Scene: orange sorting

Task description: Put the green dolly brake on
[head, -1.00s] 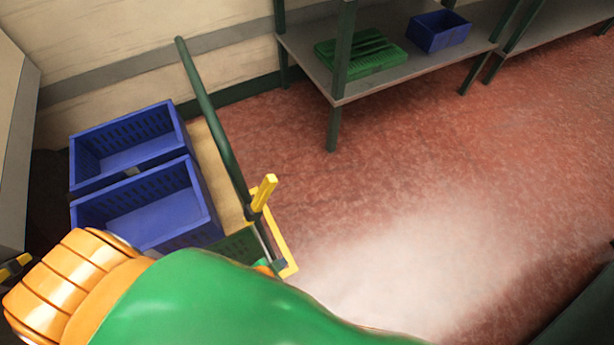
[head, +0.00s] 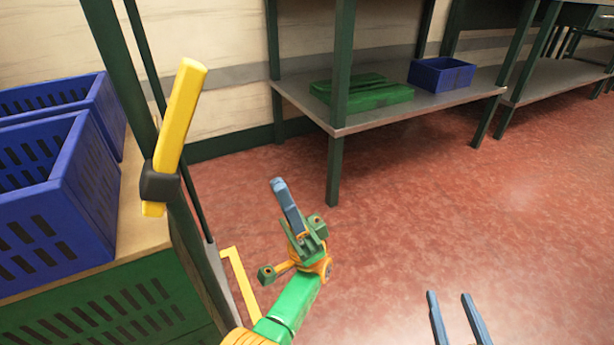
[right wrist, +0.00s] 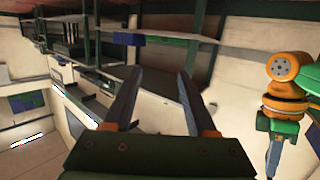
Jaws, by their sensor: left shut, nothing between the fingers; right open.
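The green dolly is at the left of the head view, with a dark green post (head: 128,75). A yellow brake lever (head: 184,100) sits in a black collar (head: 160,181) on the post, pointing up and tilted slightly right. My left gripper (head: 279,184) is shut and empty, pointing up to the right of the lever and apart from it. It also shows at the right of the right wrist view (right wrist: 274,155). My right gripper (head: 452,296) is open and empty at the bottom of the head view; its spread fingers also show in the right wrist view (right wrist: 155,75).
Blue crates (head: 60,190) stand on the dolly's wooden top (head: 140,235), above a green slatted crate (head: 110,310). A yellow bracket (head: 240,278) is low beside the dolly. A shelf (head: 345,128) holds a green crate (head: 370,94) and a blue crate (head: 441,74). Red floor (head: 490,200) is clear.

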